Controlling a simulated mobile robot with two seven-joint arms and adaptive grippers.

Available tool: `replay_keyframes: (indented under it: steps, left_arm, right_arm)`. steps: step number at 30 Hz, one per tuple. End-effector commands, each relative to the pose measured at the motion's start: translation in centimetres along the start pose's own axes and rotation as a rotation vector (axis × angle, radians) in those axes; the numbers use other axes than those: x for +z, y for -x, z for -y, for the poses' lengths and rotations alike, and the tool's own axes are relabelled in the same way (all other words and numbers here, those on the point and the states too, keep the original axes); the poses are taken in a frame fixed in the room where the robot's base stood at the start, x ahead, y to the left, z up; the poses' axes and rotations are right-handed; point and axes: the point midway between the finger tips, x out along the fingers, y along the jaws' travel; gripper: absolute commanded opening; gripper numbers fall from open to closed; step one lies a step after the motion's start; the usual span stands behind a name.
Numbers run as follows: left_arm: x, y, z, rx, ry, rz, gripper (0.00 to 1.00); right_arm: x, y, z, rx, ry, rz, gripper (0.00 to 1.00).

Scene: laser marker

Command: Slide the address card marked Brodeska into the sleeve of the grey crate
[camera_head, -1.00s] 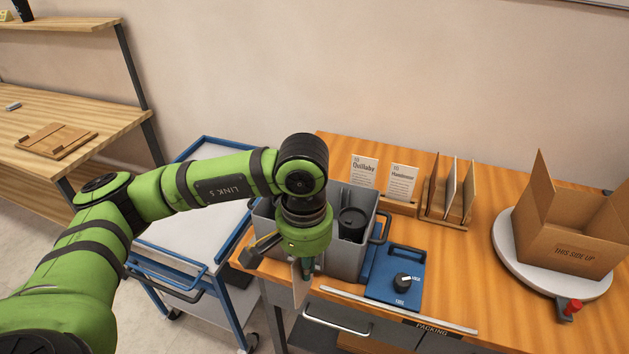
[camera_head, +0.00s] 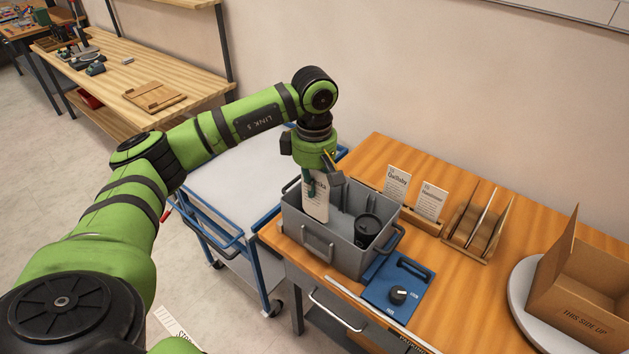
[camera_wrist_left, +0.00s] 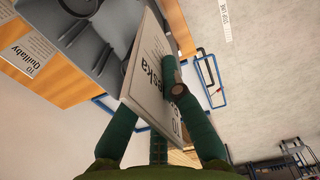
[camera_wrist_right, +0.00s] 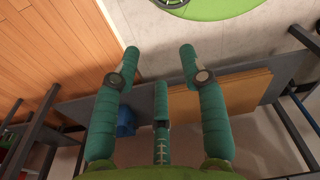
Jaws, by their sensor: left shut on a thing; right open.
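My left gripper (camera_head: 313,183) is shut on a pale address card (camera_head: 317,207), held steeply by its upper part. In the left wrist view the card (camera_wrist_left: 152,82) shows letters ending in "eska"; the fingers hide the rest of the name. The grey crate (camera_head: 318,245) stands at the left end of the packing table. In the head view the card overlaps the crate's left end; I cannot tell whether it touches the crate. The sleeve cannot be made out clearly. My right gripper (camera_wrist_right: 160,56) is open and empty, outside the head view.
A blue dial box (camera_head: 396,284) is in front. A cardboard box (camera_head: 580,300) sits at right; a blue-framed cart (camera_head: 225,200), left.

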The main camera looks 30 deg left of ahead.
Motion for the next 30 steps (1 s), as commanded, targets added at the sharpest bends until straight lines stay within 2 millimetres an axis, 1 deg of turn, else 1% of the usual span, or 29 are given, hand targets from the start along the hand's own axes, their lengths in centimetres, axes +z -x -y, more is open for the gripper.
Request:
replay_keyframes:
  steps: [12, 24, 30]
  left_arm:
    - [0.1, -2.5, 0.0, -0.001, -0.005, -0.001, 0.0]
    - [0.1, -4.9, 0.0, 0.0, -0.005, 0.0, 0.0]
    - [0.1, -6.2, 0.0, 0.0, -0.006, 0.0, 0.0]
  right_arm:
    - [0.1, -1.5, -2.0, 0.025, -0.002, 0.0, 0.43]
    - [0.2, -2.9, -1.9, 0.024, -0.002, -0.001, 0.43]
    - [0.1, -3.9, -1.4, 0.018, -0.003, -0.003, 0.43]
